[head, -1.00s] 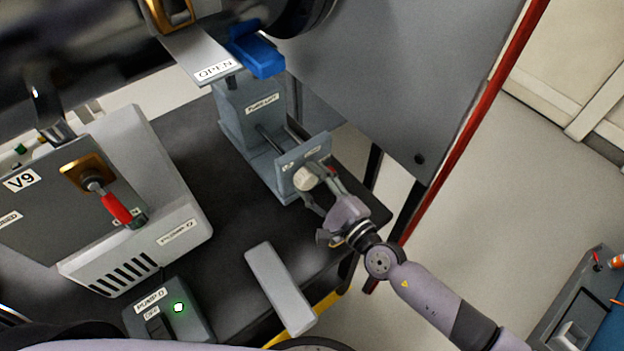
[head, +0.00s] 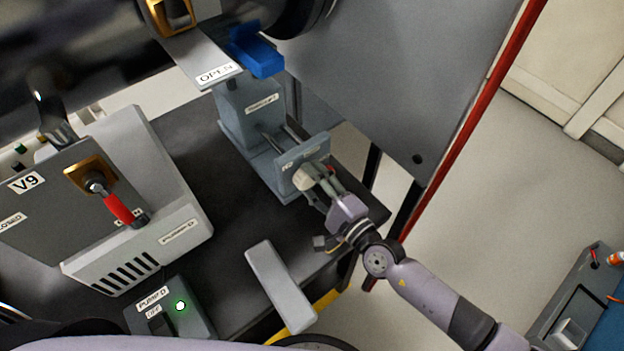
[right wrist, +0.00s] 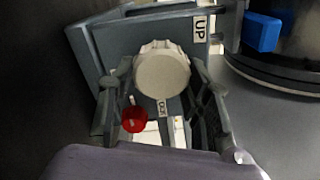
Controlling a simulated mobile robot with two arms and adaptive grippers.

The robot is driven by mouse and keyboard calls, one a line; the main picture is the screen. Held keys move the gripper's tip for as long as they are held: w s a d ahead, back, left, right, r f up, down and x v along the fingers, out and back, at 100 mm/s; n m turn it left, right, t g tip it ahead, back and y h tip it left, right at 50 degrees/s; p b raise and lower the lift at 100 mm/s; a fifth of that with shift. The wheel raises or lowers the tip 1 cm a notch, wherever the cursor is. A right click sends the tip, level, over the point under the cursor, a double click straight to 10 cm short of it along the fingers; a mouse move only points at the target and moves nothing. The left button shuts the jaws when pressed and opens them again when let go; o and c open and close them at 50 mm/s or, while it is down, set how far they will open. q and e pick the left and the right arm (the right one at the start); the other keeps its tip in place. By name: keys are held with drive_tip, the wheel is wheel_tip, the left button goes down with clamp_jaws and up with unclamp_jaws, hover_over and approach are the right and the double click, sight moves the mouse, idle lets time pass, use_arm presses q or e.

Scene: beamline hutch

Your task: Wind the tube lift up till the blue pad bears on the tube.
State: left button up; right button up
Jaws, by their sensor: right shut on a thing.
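The tube lift (head: 248,118) is a blue-grey block on the dark bench, with a front plate and a pale round knob (head: 305,177). The blue pad (head: 262,60) sits above it, close under the dark tube (head: 110,55); I cannot tell whether they touch. My right gripper (head: 322,183) is shut on the knob. In the right wrist view the knob (right wrist: 162,72) lies between the two fingers, with a red piece (right wrist: 134,119) below it and an UP label (right wrist: 200,29) on the plate. The blue pad also shows there (right wrist: 262,32). My left gripper is not in view.
A plate marked OPEN (head: 205,62) hangs beside the pad. A grey panel (head: 400,80) rises behind the lift. A grey bar (head: 280,288) lies near the bench's front.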

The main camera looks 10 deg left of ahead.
drive_tip(key=shift+f, duration=0.15)
drive_tip(key=o, duration=1.1)
drive_tip(key=shift+o, duration=0.2)
drive_tip(key=v, duration=1.2)
